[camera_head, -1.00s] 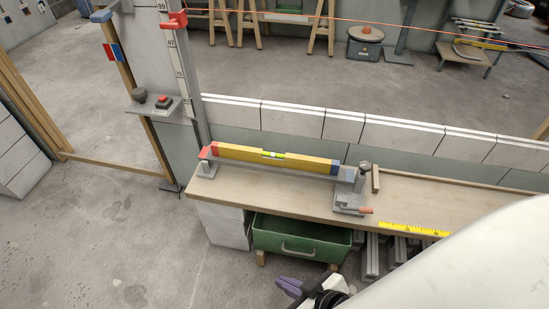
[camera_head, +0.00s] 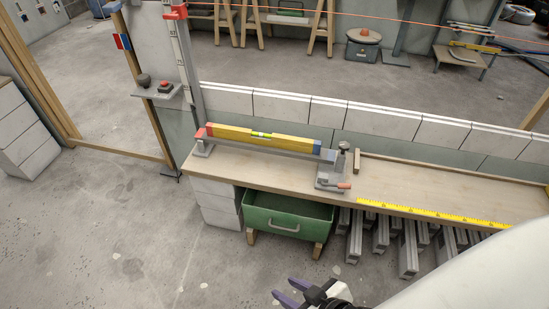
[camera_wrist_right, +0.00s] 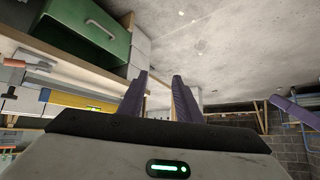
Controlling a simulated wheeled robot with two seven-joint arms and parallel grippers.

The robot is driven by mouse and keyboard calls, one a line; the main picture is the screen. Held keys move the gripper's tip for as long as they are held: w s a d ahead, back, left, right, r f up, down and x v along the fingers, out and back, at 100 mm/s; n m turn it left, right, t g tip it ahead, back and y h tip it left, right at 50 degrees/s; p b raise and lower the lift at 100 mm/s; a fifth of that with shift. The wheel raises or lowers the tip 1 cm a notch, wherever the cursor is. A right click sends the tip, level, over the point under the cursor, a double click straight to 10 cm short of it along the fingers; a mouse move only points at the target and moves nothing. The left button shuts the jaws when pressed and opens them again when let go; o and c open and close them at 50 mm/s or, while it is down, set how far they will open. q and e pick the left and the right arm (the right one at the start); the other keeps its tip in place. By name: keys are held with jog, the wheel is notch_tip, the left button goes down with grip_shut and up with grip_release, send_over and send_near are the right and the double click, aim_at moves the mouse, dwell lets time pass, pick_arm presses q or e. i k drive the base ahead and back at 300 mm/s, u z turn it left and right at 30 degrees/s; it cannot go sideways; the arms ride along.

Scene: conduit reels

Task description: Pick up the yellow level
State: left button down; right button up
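The yellow level (camera_head: 238,135) lies lengthwise along the near wooden bench, with a red end at the left, a blue end at the right and a green vial in its middle. It rests on grey supports (camera_head: 203,149). In the right wrist view part of a yellow bar, apparently the level (camera_wrist_right: 78,101), shows at the left behind my gripper body. My right gripper (camera_head: 288,291) is at the bottom of the head view, apart from the level and in front of the bench. Its purple fingers (camera_wrist_right: 160,98) are apart and empty. A purple piece at the right wrist view's edge looks like my left gripper (camera_wrist_right: 297,111).
A clamp (camera_head: 331,178) stands at the level's right end. A green drawer (camera_head: 284,220) sits below the bench (camera_head: 255,172). A yellow tape (camera_head: 440,212) lies right. A post with a red button (camera_head: 165,86) stands left. Floor in front is clear.

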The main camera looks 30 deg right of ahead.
aim_at(308, 146)
jog(key=u, duration=0.2)
jog(key=k, duration=0.5)
jog(key=z, duration=1.5)
jog(key=i, duration=0.85)
jog(key=u, duration=0.55)
jog(key=i, duration=0.85)
jog(key=u, duration=0.9)
